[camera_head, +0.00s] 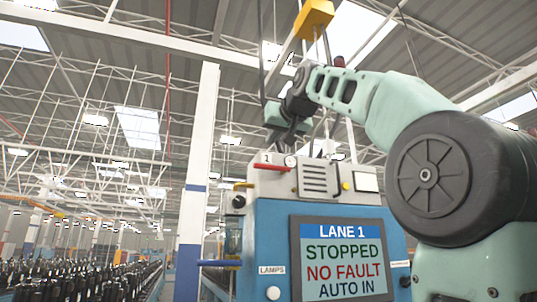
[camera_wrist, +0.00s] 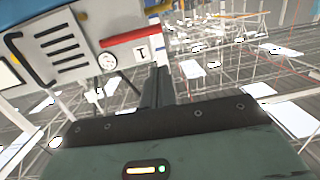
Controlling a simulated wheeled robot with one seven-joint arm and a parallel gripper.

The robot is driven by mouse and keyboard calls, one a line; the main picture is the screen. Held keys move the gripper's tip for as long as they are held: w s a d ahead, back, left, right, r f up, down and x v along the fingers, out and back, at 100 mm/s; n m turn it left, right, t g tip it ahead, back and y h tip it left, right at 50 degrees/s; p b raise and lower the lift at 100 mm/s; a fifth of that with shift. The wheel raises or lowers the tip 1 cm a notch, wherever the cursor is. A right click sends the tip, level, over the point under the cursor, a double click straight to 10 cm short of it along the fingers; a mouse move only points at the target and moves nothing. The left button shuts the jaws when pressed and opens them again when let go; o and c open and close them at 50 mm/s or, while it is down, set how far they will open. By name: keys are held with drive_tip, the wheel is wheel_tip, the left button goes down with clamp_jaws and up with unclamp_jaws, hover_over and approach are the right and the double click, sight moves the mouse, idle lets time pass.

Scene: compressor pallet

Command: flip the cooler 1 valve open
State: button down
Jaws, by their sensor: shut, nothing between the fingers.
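The cooler unit is a pale grey box (camera_head: 313,178) with a label "1", a round gauge (camera_head: 290,161) and dark louvres, on top of a blue cabinet. A red bar-like part (camera_head: 270,167), possibly the valve lever, lies roughly level beside the label. In the wrist view the box appears turned, with the gauge (camera_wrist: 107,61), the label (camera_wrist: 140,51) and the red bar (camera_wrist: 130,37). My gripper (camera_head: 289,141) is above the box near the label, pointing down, shut and empty. Its fingers (camera_wrist: 159,76) show beside the label; contact with the red part cannot be told.
The blue cabinet (camera_head: 268,222) carries a screen (camera_head: 342,256) reading "LANE 1 STOPPED NO FAULT AUTO IN". A yellow part (camera_head: 244,185) sticks out at the box's left. A yellow hoist block (camera_head: 314,17) hangs above my arm. A white column (camera_head: 199,150) stands left.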

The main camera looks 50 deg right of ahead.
drive_tip(key=shift+s+d+r+m+h, duration=0.15)
drive_tip(key=shift+s+d+r+h, duration=0.1)
drive_tip(key=shift+s+r, duration=0.4)
drive_tip(key=shift+s+d+r+m+h, duration=0.15)
drive_tip(key=shift+s+r+h, duration=0.1)
drive_tip(key=shift+s+r, duration=0.35)
drive_tip(key=p, duration=0.4)
hover_over(272, 168)
drive_tip(key=s+a, duration=0.2)
drive_tip(key=a, duration=0.2)
drive_tip(key=shift+w+d+f, duration=0.2)
drive_tip(key=shift+f, duration=0.55)
drive_tip(key=shift+w+d+f, duration=0.15)
drive_tip(key=shift+d+f, duration=0.05)
drive_tip(key=shift+f, duration=0.55)
drive_tip(key=shift+w+d+f, duration=0.2)
drive_tip(key=shift+f, duration=0.55)
drive_tip(key=shift+w+f, duration=0.1)
drive_tip(key=shift+w, duration=0.05)
drive_tip(key=shift+f+n, duration=0.1)
drive_tip(key=shift+n, duration=0.3)
